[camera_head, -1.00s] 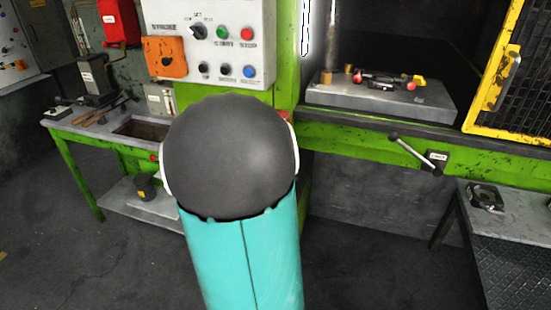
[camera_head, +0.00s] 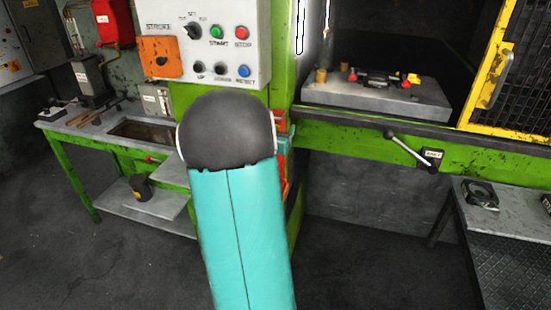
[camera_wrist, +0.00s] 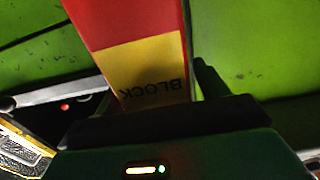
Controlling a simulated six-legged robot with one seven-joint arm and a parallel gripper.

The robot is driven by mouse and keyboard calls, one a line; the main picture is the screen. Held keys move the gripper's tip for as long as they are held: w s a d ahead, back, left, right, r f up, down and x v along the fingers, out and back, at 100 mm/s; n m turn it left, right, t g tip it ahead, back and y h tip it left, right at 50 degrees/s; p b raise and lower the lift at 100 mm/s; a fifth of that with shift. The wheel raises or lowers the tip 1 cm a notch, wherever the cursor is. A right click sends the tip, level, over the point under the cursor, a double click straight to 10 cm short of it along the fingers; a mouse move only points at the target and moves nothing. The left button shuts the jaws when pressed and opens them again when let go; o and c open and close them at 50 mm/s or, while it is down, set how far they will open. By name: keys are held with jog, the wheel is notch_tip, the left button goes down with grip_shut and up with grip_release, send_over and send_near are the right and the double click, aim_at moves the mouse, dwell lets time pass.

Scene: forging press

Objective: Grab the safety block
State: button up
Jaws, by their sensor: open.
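The safety block (camera_wrist: 145,75) fills the upper middle of the wrist view. It is a bar with a red part above and a yellow part below, marked BLOCK upside down. My gripper (camera_wrist: 153,98) is open close at the block's yellow end, with a dark finger just to the right of it. The dark gripper body covers the block's near end, and I cannot tell whether the fingers touch it. In the head view my arm hides the gripper; only a red-orange strip shows beside the arm at the green press post, and I cannot tell whether it is the block.
The control panel (camera_head: 207,40) is on the green press frame, above my arm. The die bed (camera_head: 385,97) lies right of it, beside a yellow mesh guard (camera_head: 505,75). A lever (camera_head: 408,148) sticks out below. Benches stand at left (camera_head: 90,132) and right (camera_head: 500,225).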

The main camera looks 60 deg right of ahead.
grip_shut()
jog(key=shift+r, duration=0.15)
